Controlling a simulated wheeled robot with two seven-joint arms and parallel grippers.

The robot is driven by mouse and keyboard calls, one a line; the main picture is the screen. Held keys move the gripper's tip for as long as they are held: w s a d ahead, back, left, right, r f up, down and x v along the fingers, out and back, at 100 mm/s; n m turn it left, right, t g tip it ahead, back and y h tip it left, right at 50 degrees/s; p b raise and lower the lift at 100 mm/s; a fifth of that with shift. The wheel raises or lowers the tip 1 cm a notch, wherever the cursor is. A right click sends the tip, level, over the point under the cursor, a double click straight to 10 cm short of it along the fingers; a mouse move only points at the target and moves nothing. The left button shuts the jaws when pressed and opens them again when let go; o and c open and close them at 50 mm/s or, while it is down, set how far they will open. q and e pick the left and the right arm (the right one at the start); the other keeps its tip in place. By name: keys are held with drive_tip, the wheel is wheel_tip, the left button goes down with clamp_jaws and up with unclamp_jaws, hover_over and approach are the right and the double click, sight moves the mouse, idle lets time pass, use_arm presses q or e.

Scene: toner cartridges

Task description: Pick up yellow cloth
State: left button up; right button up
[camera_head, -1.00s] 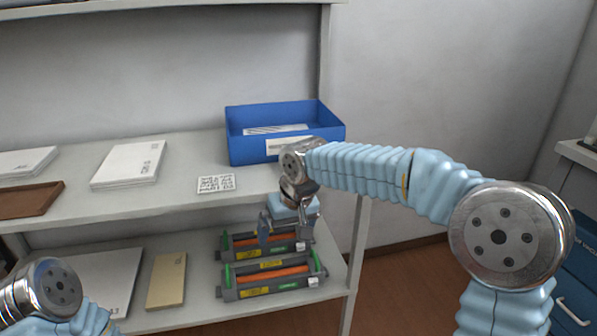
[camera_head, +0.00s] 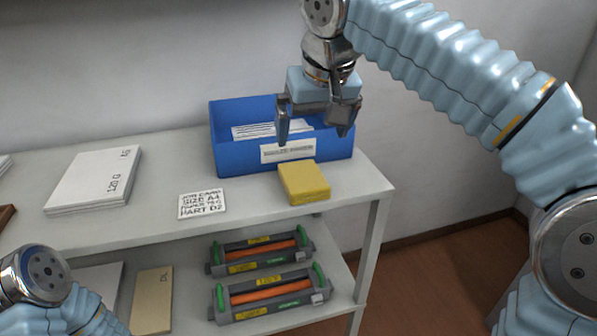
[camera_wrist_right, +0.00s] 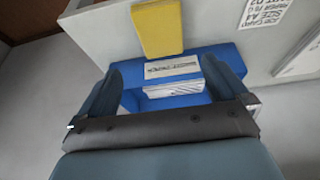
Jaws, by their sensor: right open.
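The yellow cloth (camera_head: 304,183) is a folded block lying flat on the upper shelf, just in front of the blue bin. It also shows at the top of the right wrist view (camera_wrist_right: 157,27), beyond the fingers. My right gripper (camera_head: 315,137) is open and empty, pointing down above the blue bin, behind and above the cloth and apart from it. Its two fingers show wide apart in the right wrist view (camera_wrist_right: 162,82). My left arm shows at the lower left of the head view, but its gripper is out of frame.
The blue bin (camera_head: 228,158) holds white papers and stands at the back of the upper shelf (camera_head: 120,222). A job card (camera_head: 202,204) and white paper packs (camera_head: 95,180) lie to the left. Two toner cartridges (camera_head: 262,250) (camera_head: 270,294) sit on the lower shelf.

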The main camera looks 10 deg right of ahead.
drive_tip(key=b, duration=0.1)
approach(302, 173)
drive_tip(key=x, duration=0.3)
drive_tip(key=shift+s, duration=0.25)
drive_tip(key=x, duration=0.5)
drive_tip(key=shift+w, duration=0.3)
drive_tip(key=shift+w+f, duration=0.25)
drive_tip(key=shift+f, duration=0.2)
drive_tip(key=shift+f+b, duration=0.2)
drive_tip(key=shift+b, duration=0.1)
drive_tip(key=shift+c, duration=0.2)
